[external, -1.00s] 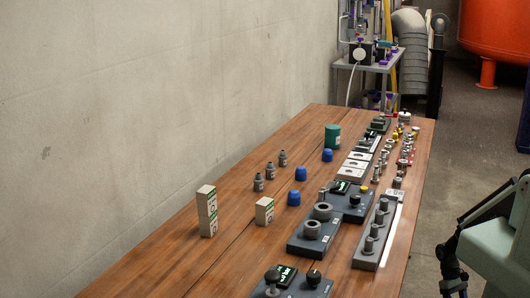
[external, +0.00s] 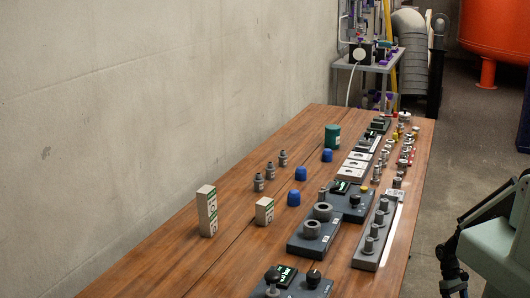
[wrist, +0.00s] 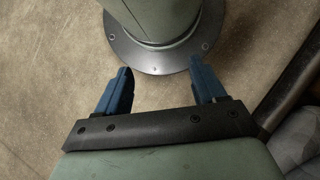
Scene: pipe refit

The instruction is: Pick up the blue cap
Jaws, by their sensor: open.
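Three blue caps stand on the wooden table in the external view: a near one (external: 294,199), a middle one (external: 300,174) and a far one (external: 327,155). They stand apart from each other, left of the dark fixtures. My gripper (wrist: 160,88) shows in the wrist view, with its two blue fingers wide apart and nothing between them. It points down at the floor and my own round base, away from the table. The fingers are not clearly visible in the external view, where part of my arm is at the right edge. No cap shows in the wrist view.
On the wooden table (external: 150,270), white boxes (external: 207,211) and small grey fittings (external: 258,182) stand left of the caps. A green cylinder (external: 332,136) stands beyond them. Dark fixture blocks (external: 306,240) and a peg rack (external: 367,258) line the right side. The table's left part is clear.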

